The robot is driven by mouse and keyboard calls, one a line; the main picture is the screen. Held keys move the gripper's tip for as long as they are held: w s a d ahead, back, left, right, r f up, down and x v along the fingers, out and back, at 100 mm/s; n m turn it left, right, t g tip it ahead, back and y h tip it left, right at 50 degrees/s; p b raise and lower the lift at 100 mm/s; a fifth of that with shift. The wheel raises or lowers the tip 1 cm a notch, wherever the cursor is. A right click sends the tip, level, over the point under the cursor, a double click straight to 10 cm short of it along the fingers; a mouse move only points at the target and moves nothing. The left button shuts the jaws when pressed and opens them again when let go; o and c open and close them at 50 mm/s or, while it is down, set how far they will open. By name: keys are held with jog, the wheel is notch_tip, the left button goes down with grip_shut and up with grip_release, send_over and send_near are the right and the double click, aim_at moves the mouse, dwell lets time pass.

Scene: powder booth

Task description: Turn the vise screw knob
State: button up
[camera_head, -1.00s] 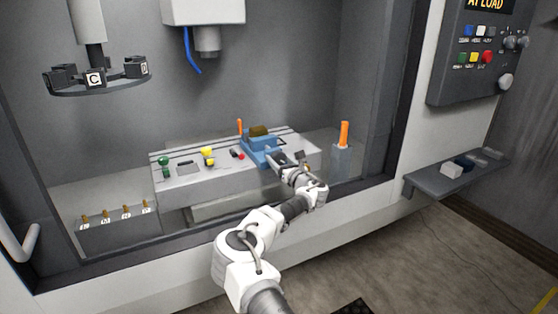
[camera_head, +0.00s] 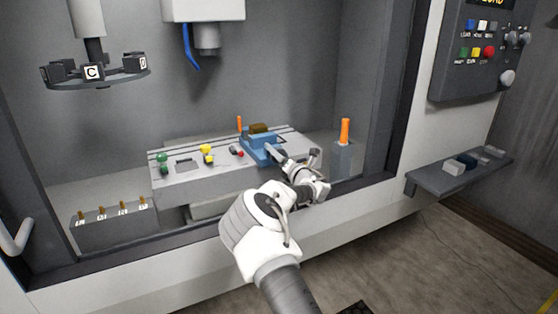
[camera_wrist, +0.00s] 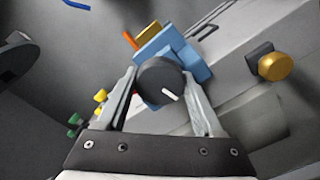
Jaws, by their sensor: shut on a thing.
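The blue vise (camera_head: 258,152) stands at the right part of the grey slotted table inside the booth. It also shows in the wrist view (camera_wrist: 180,50), with a tan block (camera_wrist: 149,31) at its far side. The vise screw knob (camera_wrist: 158,84) is round and black with a white mark pointing to the lower right of the picture. My gripper (camera_wrist: 160,76) is shut on the knob, one finger on each side. In the head view my gripper (camera_head: 291,164) is at the vise's front, and the knob is hidden there.
An orange handle (camera_head: 345,131) rises from a grey holder right of the table. A gold knob (camera_wrist: 275,66) is at the right in the wrist view. Green (camera_head: 163,159) and yellow (camera_head: 206,150) knobs sit left of the vise. The booth's front sill runs below my forearm.

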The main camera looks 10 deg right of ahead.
jog(key=m+b, duration=0.1)
jog(key=m, duration=0.3)
jog(key=shift+m+b, duration=0.3)
jog(key=shift+m, duration=0.1)
jog(key=m+b, duration=0.1)
jog(key=m, duration=0.3)
jog(key=shift+m, duration=0.3)
jog(key=m+b, duration=0.1)
jog(key=m, duration=0.4)
jog(key=shift+m, duration=1.9)
jog(key=o, duration=1.4)
jog(key=v, duration=1.7)
jog(key=shift+s, duration=0.2)
